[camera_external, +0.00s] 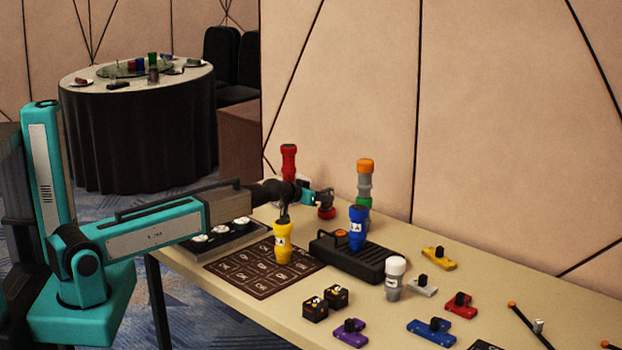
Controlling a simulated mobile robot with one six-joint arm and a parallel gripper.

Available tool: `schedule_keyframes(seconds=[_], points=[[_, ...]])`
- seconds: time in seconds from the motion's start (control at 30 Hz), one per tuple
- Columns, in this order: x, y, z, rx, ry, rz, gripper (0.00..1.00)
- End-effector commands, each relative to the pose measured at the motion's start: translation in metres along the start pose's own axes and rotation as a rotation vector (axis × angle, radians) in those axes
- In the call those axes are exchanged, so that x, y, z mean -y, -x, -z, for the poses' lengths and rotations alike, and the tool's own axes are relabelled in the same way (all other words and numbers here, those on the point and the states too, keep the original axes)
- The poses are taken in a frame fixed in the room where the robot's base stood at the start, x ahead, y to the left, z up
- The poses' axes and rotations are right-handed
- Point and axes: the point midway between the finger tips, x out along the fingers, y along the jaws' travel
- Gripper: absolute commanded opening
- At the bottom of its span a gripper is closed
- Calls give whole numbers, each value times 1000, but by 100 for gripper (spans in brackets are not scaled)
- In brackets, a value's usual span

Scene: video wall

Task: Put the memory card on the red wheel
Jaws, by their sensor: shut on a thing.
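My gripper (324,195) is at the end of the arm, over the back part of the table. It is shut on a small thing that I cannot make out. A small red round piece (326,212) shows directly below the gripper and may be the red wheel. I cannot tell whether it touches the gripper or what is held. I cannot pick out the memory card for certain.
Near the gripper stand a red flashlight (289,160), an orange-topped one (365,178), a blue one (357,228) and a yellow one (283,245). A black box (372,262), a brown mat (224,268) and black cubes (315,308) lie nearer. Several coloured blocks occupy the right.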

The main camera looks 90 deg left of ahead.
Motion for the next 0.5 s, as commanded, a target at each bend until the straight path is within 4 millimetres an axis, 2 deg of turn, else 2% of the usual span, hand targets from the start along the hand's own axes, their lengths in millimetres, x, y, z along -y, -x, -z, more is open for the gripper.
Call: schedule_keyframes(seconds=[0.23,0.27,0.33,0.37,0.5], points=[[0,-2,-4,0,0,0,0],[0,-1,-3,0,0,0,20],[0,-1,-3,0,0,0,32],[0,-1,-3,0,0,0,35],[0,-1,-3,1,0,0,35]])
